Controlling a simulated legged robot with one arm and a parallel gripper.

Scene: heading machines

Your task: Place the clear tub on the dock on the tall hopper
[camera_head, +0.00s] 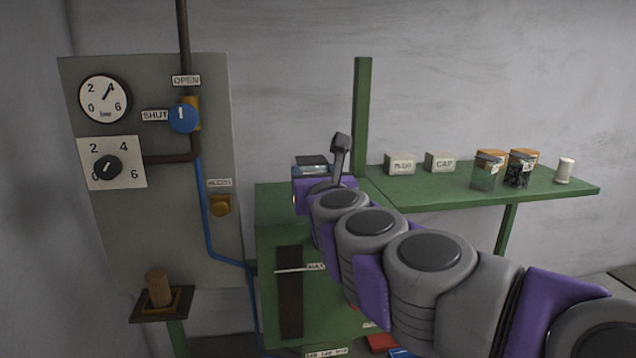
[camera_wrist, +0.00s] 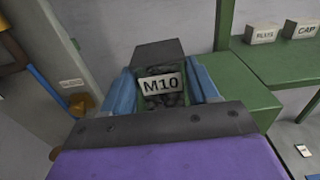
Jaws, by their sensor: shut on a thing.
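My gripper (camera_wrist: 162,86) has its two blue fingers on either side of a small tub (camera_wrist: 166,101) with an M10 label and dark pieces in it. It is shut on this tub. In the head view my gripper (camera_head: 318,172) is at the end of the outstretched arm, by the green machine (camera_head: 270,215); the held tub is small there and its base is hidden. The green machine, which looks like the tall hopper, has a dark vertical strip on its front. A dark block (camera_wrist: 158,52) shows just beyond the tub; I cannot tell whether they touch.
A green shelf (camera_head: 470,195) at right holds two pale labelled blocks, two see-through tubs, orange-topped items behind them, and a white spool (camera_head: 565,170). A green post (camera_head: 361,115) rises near my gripper. A grey valve panel (camera_head: 150,200) stands at left.

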